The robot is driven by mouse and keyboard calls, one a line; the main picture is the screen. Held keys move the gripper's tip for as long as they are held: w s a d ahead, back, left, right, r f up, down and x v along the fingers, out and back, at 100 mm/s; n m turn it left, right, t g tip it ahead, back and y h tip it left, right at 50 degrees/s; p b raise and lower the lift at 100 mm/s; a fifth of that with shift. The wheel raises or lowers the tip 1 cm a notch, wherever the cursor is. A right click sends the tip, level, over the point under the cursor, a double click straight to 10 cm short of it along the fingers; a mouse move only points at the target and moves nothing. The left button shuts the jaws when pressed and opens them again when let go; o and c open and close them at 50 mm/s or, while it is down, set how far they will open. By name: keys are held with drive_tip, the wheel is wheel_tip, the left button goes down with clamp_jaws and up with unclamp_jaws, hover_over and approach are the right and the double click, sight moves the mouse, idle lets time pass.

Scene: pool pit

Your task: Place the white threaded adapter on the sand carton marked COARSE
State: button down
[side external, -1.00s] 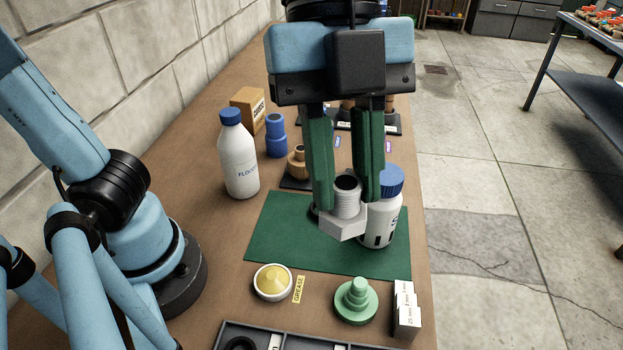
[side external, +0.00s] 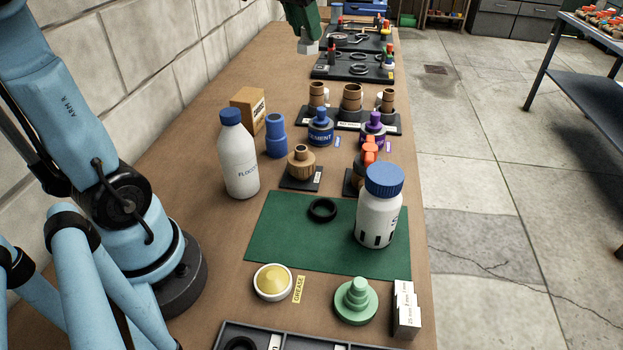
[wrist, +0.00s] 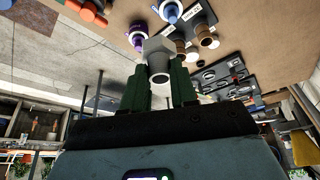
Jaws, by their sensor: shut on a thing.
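The white threaded adapter (wrist: 158,62) is between the two green fingers of my gripper (wrist: 160,82) in the wrist view. My gripper is shut on it. In the side view my gripper (side external: 303,30) is at the top edge, mostly cut off. The adapter (side external: 309,48) shows just below the fingers, held up over the far part of the bench. A tan carton (side external: 248,109) stands by the wall behind the white bottle. Its side label is too small to read surely, so I cannot tell whether it is marked COARSE.
A white blue-capped bottle (side external: 238,160) and a blue fitting (side external: 276,136) stand near the carton. The green mat (side external: 290,245) holds a black ring (side external: 322,210) and another blue-capped bottle (side external: 379,208). Brown fittings (side external: 352,100) and dark tool trays (side external: 352,66) lie farther back.

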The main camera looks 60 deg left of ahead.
drive_tip(key=s+a+n+y, duration=0.2)
drive_tip(key=a+n, duration=0.3)
drive_tip(key=a, duration=0.5)
hover_over(246, 95)
drive_tip(key=shift+g, duration=0.3)
wheel_tip(246, 95, down, 12)
drive_tip(key=shift+s+r, duration=0.1)
drive_tip(key=shift+f, duration=2)
drive_tip(key=shift+f, duration=0.1)
drive_tip(key=c, duration=0.9)
unclamp_jaws()
